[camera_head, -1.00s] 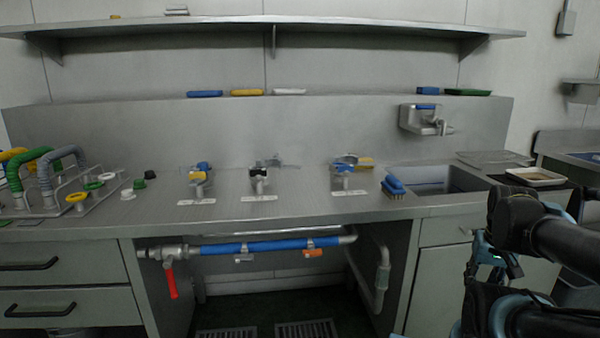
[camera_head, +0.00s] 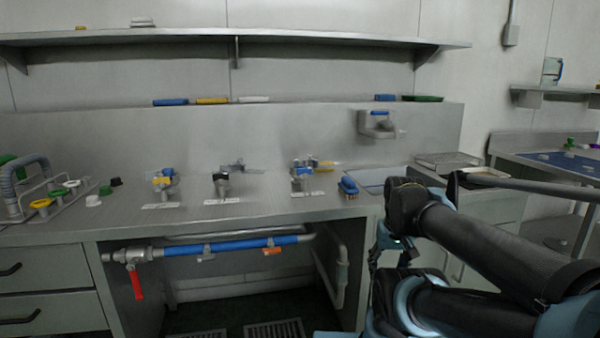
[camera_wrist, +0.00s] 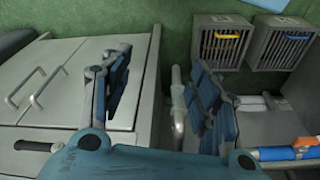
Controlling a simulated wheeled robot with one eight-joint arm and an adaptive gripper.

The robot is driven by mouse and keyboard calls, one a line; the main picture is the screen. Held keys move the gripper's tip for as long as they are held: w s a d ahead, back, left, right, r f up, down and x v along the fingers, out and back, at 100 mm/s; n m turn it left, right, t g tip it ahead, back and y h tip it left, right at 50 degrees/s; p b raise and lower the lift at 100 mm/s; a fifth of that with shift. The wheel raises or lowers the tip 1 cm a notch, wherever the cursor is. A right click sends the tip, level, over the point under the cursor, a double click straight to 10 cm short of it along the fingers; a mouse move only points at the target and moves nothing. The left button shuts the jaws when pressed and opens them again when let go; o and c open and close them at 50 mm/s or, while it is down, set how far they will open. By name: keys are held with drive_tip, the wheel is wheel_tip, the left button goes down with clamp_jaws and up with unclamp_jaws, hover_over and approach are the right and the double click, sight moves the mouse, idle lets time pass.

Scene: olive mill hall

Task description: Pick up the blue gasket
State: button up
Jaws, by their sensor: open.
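I cannot make out a blue gasket for certain. Small blue parts show on the steel counter (camera_head: 270,197): one at the left tap fitting (camera_head: 165,174), others at the right fitting (camera_head: 301,167). They are too small to tell what they are. My gripper (camera_wrist: 158,72) is open and empty in the wrist view, its two blue-grey fingers wide apart. It points down at the floor beside grey cabinet doors, away from the counter top.
A blue brush (camera_head: 348,186) lies by the sink. Hoses and rings stand on a rack (camera_head: 42,205) at left. A blue pipe (camera_head: 235,246) with a red-handled valve (camera_head: 136,284) runs under the counter. A blue-matted table (camera_head: 570,161) stands at far right.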

drive_tip(key=w+a+r+m, duration=0.1)
drive_tip(key=w+r, duration=0.1)
drive_tip(key=w+a+r+m+y, duration=0.1)
drive_tip(key=w+r+m, duration=0.1)
drive_tip(key=r, duration=0.1)
drive_tip(key=w+a+r+m+y, duration=0.1)
drive_tip(key=w+a+r, duration=0.1)
drive_tip(key=w+r, duration=0.1)
drive_tip(key=shift+m, duration=0.4)
drive_tip(key=w+a+r+m+y, duration=0.35)
drive_tip(key=w+r+m, duration=0.45)
drive_tip(key=w+r, duration=0.5)
drive_tip(key=w+a+r+m+y, duration=0.4)
drive_tip(key=w+r+m, duration=0.45)
drive_tip(key=w, duration=0.85)
drive_tip(key=shift+t+h, duration=0.3)
drive_tip(key=shift+h, duration=0.15)
drive_tip(key=x, duration=1.7)
drive_tip(key=shift+s+a+r, duration=0.15)
drive_tip(key=shift+s+a, duration=0.05)
drive_tip(key=shift+a, duration=0.2)
drive_tip(key=shift+w+a+f, duration=0.15)
drive_tip(key=shift+a+f, duration=0.15)
drive_tip(key=shift+f, duration=0.1)
drive_tip(key=c, duration=0.9)
drive_tip(key=shift+c, duration=0.2)
